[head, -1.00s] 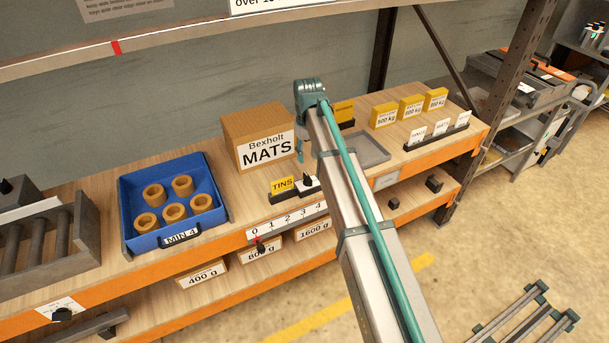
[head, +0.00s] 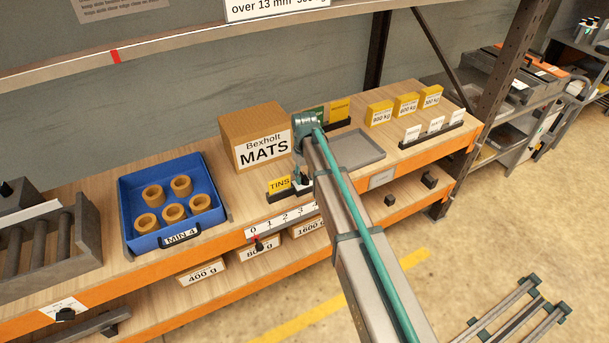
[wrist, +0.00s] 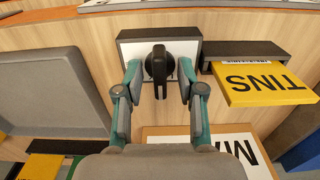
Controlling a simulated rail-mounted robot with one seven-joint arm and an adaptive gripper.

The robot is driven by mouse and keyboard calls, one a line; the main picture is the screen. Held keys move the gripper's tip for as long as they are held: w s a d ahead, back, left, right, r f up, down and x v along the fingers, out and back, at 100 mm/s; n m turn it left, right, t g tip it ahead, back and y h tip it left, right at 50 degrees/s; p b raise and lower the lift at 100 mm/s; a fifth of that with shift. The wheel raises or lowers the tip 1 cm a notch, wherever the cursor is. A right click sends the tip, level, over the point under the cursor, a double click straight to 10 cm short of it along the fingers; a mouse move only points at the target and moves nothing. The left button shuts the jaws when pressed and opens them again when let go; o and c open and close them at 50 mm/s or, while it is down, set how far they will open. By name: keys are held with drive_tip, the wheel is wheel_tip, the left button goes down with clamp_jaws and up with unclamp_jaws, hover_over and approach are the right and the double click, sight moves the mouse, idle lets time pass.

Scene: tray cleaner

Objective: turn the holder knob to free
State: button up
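The holder knob (wrist: 159,72) is a black upright bar on a white plate in a dark holder frame, at the top centre of the wrist view. A yellow TINS card (wrist: 262,83) sits in the holder beside it; the card also shows in the head view (head: 280,185). My gripper (wrist: 160,78) is open, with one teal-and-grey finger on each side of the knob. Small gaps show between the fingers and the knob. In the head view my gripper (head: 299,160) is above the holder and partly hides the knob.
The Bexholt MATS box (head: 240,135) stands close behind the holder. A grey tray (head: 358,147) lies to the right. A blue bin (head: 127,205) with several tan rings is at left. A numbered scale strip (head: 283,222) runs along the shelf's front edge.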

clamp_jaws()
drive_tip(key=shift+m, duration=0.4)
drive_tip(key=m+b, duration=0.1)
drive_tip(key=m, duration=0.2)
drive_tip(key=shift+m, duration=0.3)
drive_tip(key=m+b, duration=0.1)
drive_tip(key=m, duration=0.8)
drive_tip(key=shift+b, duration=0.3)
drive_tip(key=m, duration=0.4)
drive_tip(key=shift+m, duration=0.3)
